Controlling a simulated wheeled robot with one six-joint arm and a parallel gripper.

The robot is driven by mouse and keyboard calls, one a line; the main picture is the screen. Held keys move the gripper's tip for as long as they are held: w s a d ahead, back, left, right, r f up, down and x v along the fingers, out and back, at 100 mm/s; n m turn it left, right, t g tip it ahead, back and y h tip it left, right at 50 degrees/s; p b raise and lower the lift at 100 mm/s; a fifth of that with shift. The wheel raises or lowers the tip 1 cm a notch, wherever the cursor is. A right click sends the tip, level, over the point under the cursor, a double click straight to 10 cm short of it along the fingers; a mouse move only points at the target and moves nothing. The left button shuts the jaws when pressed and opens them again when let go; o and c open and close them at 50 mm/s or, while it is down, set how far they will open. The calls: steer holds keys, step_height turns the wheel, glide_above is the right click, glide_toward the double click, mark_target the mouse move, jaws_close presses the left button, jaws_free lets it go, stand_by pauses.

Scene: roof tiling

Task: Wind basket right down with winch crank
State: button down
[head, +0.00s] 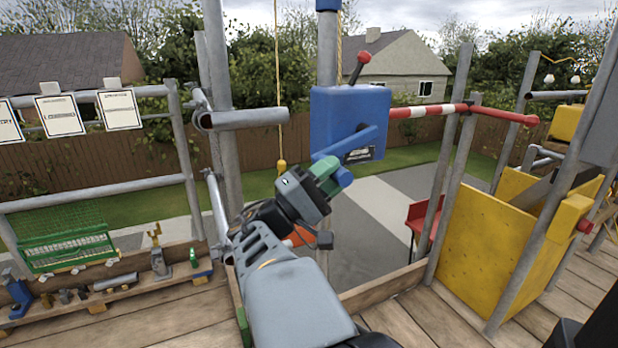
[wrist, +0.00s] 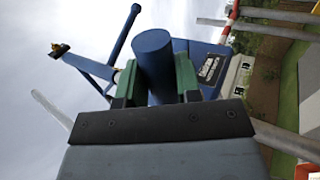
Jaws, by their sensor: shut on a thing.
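The blue winch (head: 338,112) is mounted on a post in the middle of the head view, with a red-knobbed lever (head: 361,66) on top. Its blue crank arm (head: 345,145) slants down to the left across the front. My gripper (head: 328,172) is shut on the crank handle (head: 345,178), at the lower left of the winch. In the wrist view the round blue handle (wrist: 154,58) stands between the green finger pads. I cannot make out the basket for certain. An orange thing (head: 298,236) below my gripper is mostly hidden by my arm.
A red and white striped bar (head: 435,110) crosses right of the winch. Yellow panels (head: 490,235) stand at the right behind grey poles. A plank shelf with tools and a green mesh rack (head: 65,245) lies left. A yellow-ended rope (head: 280,120) hangs left of the winch.

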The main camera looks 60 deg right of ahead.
steer(key=shift+s+d+f+b, duration=0.25)
steer(key=shift+f+b, duration=0.15)
steer(key=shift+f, duration=0.2)
steer(key=c, duration=0.8)
jaws_free()
